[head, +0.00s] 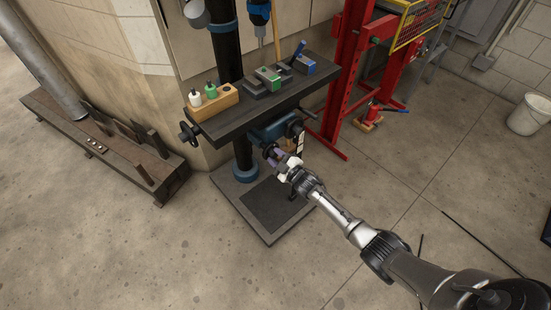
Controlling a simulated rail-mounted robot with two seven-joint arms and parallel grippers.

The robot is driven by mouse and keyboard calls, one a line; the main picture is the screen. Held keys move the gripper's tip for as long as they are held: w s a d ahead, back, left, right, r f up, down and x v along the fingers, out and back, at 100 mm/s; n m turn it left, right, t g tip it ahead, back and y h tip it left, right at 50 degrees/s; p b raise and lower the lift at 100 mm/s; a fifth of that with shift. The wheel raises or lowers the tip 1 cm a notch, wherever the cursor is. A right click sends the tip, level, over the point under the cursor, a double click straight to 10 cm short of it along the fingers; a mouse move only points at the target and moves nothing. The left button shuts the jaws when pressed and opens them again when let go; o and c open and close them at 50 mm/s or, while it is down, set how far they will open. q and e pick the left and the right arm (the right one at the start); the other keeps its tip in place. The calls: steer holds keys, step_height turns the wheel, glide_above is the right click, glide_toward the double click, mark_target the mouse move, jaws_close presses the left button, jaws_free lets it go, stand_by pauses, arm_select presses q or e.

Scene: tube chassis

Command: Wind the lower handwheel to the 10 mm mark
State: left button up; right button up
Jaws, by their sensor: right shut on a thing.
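The lower handwheel (270,152) sits below the dark work table (255,112) of the drill press, at the front of a blue bracket. It is mostly hidden by my right gripper. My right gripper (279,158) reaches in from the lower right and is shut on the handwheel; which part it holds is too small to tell. A pale upright scale strip (300,140) shows just right of the wheel, but its marks cannot be read. Another dark handwheel (188,132) is at the left end of the table. My left gripper is not in view.
On the table stand a wooden block with bottles (212,104) and green and blue clamps (268,78). The press base plate (262,215) lies below. A red press frame (345,75) stands close on the right. A dark bench (110,150) is at left.

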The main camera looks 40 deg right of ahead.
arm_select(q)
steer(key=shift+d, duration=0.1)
arm_select(e)
steer(key=shift+w+d+r, duration=0.1)
steer(key=shift+d+r, duration=0.15)
steer(key=shift+r, duration=0.1)
steer(key=o, duration=0.6)
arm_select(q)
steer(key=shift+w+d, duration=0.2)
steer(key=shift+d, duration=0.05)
arm_select(e)
steer(key=o, duration=0.3)
steer(key=shift+w+d+f, duration=0.1)
steer(key=shift+d, duration=0.15)
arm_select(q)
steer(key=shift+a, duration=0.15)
arm_select(e)
steer(key=shift+a+f, duration=0.1)
steer(key=shift+a, duration=0.05)
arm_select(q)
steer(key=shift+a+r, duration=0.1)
arm_select(e)
steer(key=shift+s, duration=0.2)
